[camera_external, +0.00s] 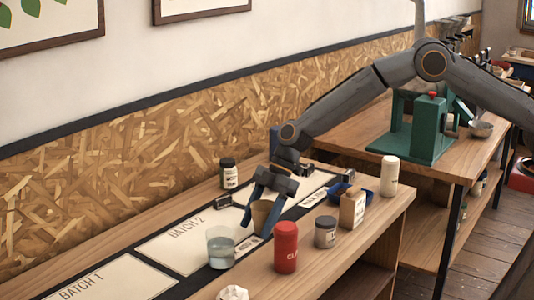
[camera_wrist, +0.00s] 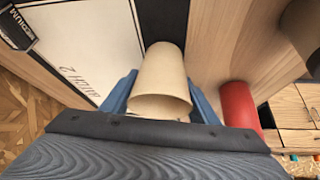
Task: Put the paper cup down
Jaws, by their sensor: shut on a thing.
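The paper cup (camera_external: 262,214) is tan and plain. It also shows in the wrist view (camera_wrist: 162,82), with its open rim towards the camera. My gripper (camera_external: 266,207) is shut on the cup, with one blue finger on each side of it. In the wrist view my gripper (camera_wrist: 162,98) shows the same hold, and the fingers partly hide the cup's sides. The cup is over the black mat, beside the white Batch 2 panel (camera_external: 178,242). I cannot tell whether its base touches the surface.
A glass of water (camera_external: 221,248) and a red container (camera_external: 286,248) stand close by. A grey jar (camera_external: 325,232), a kraft box (camera_external: 352,208) and a white bottle (camera_external: 390,176) are to the right. A dark jar (camera_external: 229,174) stands behind. The Batch 1 panel (camera_external: 120,284) looks clear.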

